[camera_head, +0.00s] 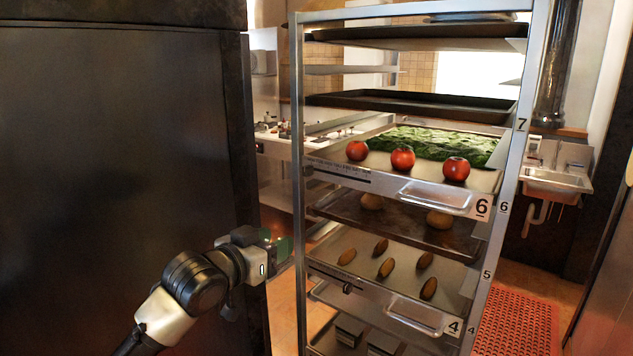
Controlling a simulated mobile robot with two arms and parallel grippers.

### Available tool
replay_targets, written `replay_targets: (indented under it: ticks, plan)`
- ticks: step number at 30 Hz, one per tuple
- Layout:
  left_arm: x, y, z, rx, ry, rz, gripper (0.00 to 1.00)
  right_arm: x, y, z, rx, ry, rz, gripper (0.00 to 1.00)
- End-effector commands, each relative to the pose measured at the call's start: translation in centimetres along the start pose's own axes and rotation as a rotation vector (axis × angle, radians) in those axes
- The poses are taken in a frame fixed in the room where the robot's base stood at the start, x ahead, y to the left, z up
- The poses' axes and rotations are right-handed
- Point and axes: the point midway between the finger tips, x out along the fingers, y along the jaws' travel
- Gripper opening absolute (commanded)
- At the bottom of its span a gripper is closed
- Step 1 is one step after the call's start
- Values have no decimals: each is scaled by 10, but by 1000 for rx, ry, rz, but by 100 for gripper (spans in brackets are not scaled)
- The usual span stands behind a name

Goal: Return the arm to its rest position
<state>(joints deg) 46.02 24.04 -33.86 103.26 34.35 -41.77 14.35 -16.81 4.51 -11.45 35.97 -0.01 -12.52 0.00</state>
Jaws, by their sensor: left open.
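My left gripper (280,248) is at the left of the rack, its arm coming in from the lower left. It is open, and I see nothing between its fingers. Its tips are close to the rack's left front post; I cannot tell whether they touch it. My right gripper is not in view.
A metal tray rack (298,190) stands in the middle, with tomatoes (402,158) and greens (440,143) on the tray by label 6. Brown oblong items (386,268) lie on a lower tray. A dark panel (120,150) fills the left. A red mat (515,325) lies right.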

Motion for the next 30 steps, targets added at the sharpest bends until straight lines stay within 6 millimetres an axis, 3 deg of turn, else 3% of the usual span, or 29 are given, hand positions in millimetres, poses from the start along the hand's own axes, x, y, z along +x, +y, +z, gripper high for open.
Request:
replay_targets:
  ticks: [8, 14, 18, 24, 30]
  plan:
    - [-20, 18, 73, -30, -133, -25, 47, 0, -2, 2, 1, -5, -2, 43]
    - [-60, 38, 155, -73, -306, -76, 47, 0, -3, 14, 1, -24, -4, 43]
    - [-108, 51, 216, -112, -466, -135, 47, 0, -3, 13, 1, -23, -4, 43]
    - [-192, 71, 286, -169, -714, -232, 47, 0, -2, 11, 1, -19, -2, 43]
    - [-262, 86, 323, -211, -911, -309, 47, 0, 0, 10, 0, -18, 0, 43]
